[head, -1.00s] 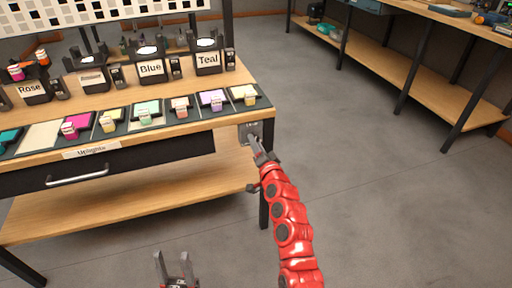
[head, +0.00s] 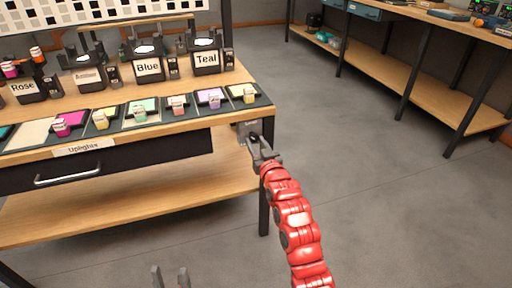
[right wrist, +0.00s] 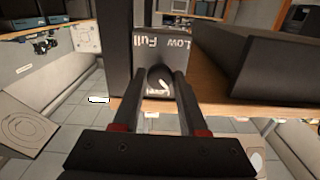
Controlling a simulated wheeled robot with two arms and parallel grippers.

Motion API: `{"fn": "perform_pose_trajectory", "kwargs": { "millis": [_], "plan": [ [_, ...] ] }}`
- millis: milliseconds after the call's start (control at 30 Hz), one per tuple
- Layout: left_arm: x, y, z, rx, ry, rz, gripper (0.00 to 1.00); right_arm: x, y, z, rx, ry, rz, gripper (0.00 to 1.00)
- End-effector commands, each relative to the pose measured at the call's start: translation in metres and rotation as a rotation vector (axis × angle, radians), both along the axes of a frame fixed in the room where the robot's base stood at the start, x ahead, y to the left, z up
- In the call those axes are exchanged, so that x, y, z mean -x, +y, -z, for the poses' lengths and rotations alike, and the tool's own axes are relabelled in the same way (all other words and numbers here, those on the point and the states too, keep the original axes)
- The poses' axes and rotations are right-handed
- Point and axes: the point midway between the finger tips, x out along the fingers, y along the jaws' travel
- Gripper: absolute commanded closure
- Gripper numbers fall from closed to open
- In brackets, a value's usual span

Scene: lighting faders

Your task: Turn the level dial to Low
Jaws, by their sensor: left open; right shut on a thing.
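The level dial (right wrist: 160,74) is a dark round knob on a grey plate (right wrist: 170,50) at the right end of the bench front. The plate carries the words "Full" and "Low" and a third, partly hidden word. A white mark shows on the knob, but I cannot tell clearly which word it points to. My right gripper (head: 257,145) is at the plate and shut on the dial; in the right wrist view its two fingers (right wrist: 163,84) lie on either side of the knob. My left gripper (head: 171,277) is open and empty at the bottom of the head view, away from the bench.
The bench top holds several coloured faders (head: 178,103) and labelled lamp blocks such as Teal (head: 206,59). A drawer with a handle (head: 68,174) is under its front edge. A black bench leg (head: 264,205) stands below the plate. Open floor (head: 370,170) lies to the right.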

Motion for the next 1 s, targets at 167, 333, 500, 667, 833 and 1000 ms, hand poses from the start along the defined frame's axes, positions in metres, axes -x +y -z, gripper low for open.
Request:
{"fn": "perform_pose_trajectory", "kwargs": {
  "millis": [167, 333, 500, 667, 833, 1000],
  "plan": [
    [0.001, 0.0, 0.007, -0.009, -0.007, -0.001, 0.5, 0.0, 0.001, 0.003, 0.16, -0.049, -0.002, 1.0],
    [0.002, 0.0, 0.008, -0.012, -0.01, -0.001, 0.5, 0.0, 0.0, 0.003, 0.314, -0.096, -0.002, 1.0],
    [0.002, 0.0, 0.006, -0.011, -0.01, -0.002, 0.5, 0.0, 0.0, 0.002, 0.467, -0.145, -0.003, 1.0],
    [0.001, 0.0, 0.002, -0.006, -0.006, -0.001, 0.5, 0.0, -0.001, 0.001, 0.611, -0.193, -0.003, 1.0],
    [0.0, 0.0, -0.005, 0.004, 0.002, 0.0, 0.5, 0.0, -0.002, 0.0, 0.766, -0.241, -0.003, 1.0],
    [-0.002, 0.0, -0.015, 0.02, 0.015, 0.002, 0.5, 0.0, -0.002, -0.001, 0.919, -0.29, -0.005, 1.0]
  ]
}}
